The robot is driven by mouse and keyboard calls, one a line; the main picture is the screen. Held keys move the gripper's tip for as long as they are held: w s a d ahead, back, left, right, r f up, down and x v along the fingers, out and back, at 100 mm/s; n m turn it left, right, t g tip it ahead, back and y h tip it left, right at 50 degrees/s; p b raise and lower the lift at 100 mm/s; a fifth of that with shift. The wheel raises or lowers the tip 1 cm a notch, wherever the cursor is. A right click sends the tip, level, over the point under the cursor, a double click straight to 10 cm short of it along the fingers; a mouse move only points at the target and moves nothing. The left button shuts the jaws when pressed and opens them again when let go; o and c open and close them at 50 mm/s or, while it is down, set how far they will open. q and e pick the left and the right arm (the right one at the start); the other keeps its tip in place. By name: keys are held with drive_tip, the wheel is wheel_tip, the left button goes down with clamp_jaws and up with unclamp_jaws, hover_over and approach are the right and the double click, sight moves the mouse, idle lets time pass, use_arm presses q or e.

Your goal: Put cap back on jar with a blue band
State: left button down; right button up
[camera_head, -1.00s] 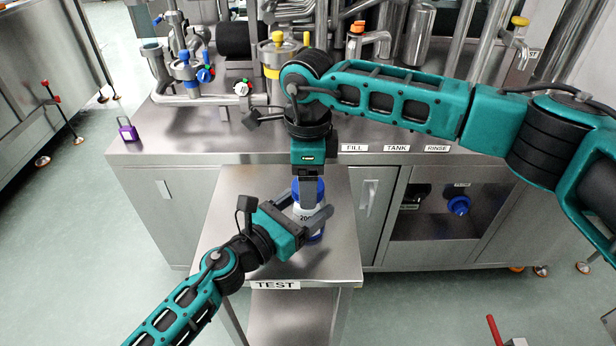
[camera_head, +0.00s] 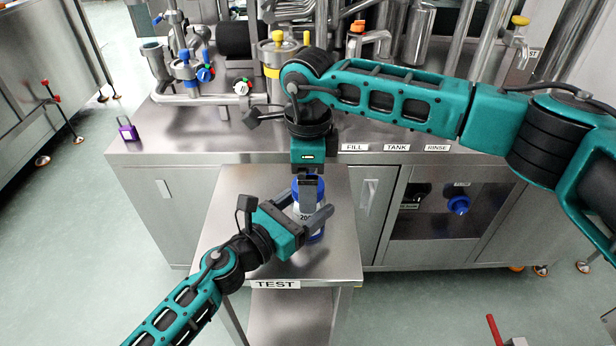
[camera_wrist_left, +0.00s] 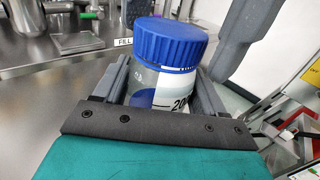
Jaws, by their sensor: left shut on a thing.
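The jar (camera_head: 301,216) stands upright on the small steel table, with a white label showing 200. It also shows in the left wrist view (camera_wrist_left: 158,92). A ribbed blue cap (camera_wrist_left: 170,42) sits on its mouth; in the head view the cap (camera_head: 296,188) is partly hidden by a right finger. My left gripper (camera_head: 306,207) is shut on the jar's body, one finger on each side. My right gripper (camera_head: 309,205) points down over the cap. In the left wrist view its grey fingers stand apart on either side of the cap, clear of it on the right.
The small steel table (camera_head: 232,215) carries a TEST label (camera_head: 275,284) and is otherwise clear. Behind it is a steel counter (camera_head: 200,146) with pipes, valves and a yellow-banded vessel (camera_head: 277,60). A purple padlock (camera_head: 127,130) stands at its left end.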

drive_tip(key=shift+r, duration=0.1)
wheel_tip(320, 180, up, 12)
idle(0.5)
use_arm(q)
unclamp_jaws()
idle(0.3)
drive_tip(key=b+v, duration=0.2)
drive_tip(key=v, duration=1)
drive_tip(key=shift+d, duration=0.1)
drive_tip(key=shift+s+a, duration=0.35)
use_arm(e)
drive_tip(key=shift+f, duration=1.15)
